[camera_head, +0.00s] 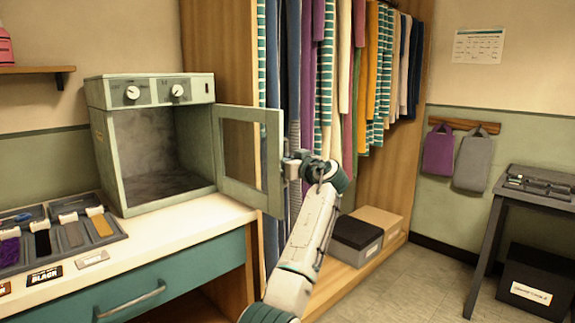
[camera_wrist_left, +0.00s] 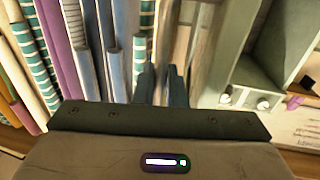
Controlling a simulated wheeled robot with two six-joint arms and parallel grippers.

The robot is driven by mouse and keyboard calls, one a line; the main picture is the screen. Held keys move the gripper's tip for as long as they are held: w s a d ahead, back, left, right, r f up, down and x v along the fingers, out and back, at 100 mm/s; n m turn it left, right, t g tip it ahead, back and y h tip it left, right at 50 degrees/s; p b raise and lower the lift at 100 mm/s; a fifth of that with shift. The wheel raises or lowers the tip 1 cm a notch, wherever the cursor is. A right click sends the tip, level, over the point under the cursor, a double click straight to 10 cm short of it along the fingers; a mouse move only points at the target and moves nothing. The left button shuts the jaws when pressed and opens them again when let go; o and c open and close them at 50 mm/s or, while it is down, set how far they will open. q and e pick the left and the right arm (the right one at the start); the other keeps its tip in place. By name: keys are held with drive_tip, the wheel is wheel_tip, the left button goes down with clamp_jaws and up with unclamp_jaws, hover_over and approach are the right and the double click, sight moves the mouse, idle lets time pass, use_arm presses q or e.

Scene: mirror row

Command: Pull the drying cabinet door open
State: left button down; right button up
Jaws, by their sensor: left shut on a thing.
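The drying cabinet (camera_head: 150,140) is a pale green box with two white knobs, standing on the white counter. Its door (camera_head: 240,155), a green frame with a window, stands swung well out to the right, and the empty grey inside shows. My left gripper (camera_head: 292,166) is at the door's free edge, shut on the door handle; the handle itself is mostly hidden. In the left wrist view, the fingers of my left gripper (camera_wrist_left: 163,85) are close together, and the cabinet (camera_wrist_left: 260,88) with its knobs is at the right. My right gripper is not in view.
A tray (camera_head: 125,236) of colour samples lies on the counter left of the cabinet. A teal drawer (camera_head: 190,275) is below. Hanging clothes (camera_head: 345,70) are close behind the door and gripper. Boxes (camera_head: 355,235) stand on the wardrobe floor; open floor lies to the right.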

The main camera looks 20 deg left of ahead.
use_arm(q)
drive_tip(key=shift+w, duration=0.1)
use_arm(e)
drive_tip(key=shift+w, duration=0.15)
use_arm(q)
drive_tip(key=c, duration=1.9)
unclamp_jaws()
drive_tip(key=shift+a, duration=0.1)
drive_tip(key=shift+d, duration=0.35)
drive_tip(key=v, duration=1)
drive_tip(key=shift+s+b, duration=0.25)
drive_tip(key=shift+b, duration=0.05)
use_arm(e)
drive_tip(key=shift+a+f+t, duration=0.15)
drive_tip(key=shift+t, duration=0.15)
